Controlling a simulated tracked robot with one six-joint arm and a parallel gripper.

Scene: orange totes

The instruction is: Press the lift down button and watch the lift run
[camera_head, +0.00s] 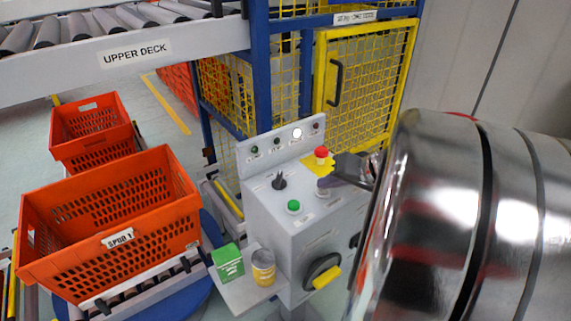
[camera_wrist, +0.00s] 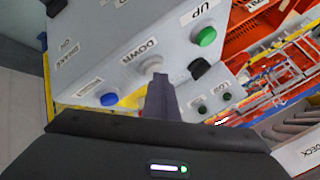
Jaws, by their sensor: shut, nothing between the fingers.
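The grey control box (camera_head: 285,235) stands in front of the lift. My gripper (camera_head: 334,178) is shut and empty over its sloped top, pointing at the buttons. In the wrist view my closed fingertips (camera_wrist: 158,78) are at the pale button (camera_wrist: 152,63) beside the DOWN label (camera_wrist: 139,51). They overlap its lower edge; I cannot tell whether they touch it. The green UP button (camera_wrist: 206,37) is to the right and a blue button (camera_wrist: 108,99) to the left. The lift (camera_head: 365,75) has yellow mesh and blue posts. One panel lamp (camera_head: 297,133) glows white.
A red emergency stop (camera_head: 321,153) and a black selector knob (camera_head: 279,182) stick up close to my gripper. A green box (camera_head: 228,262) and a yellow can (camera_head: 263,268) stand on a side shelf. Orange totes (camera_head: 110,225) sit at left, below the upper deck (camera_head: 130,53).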

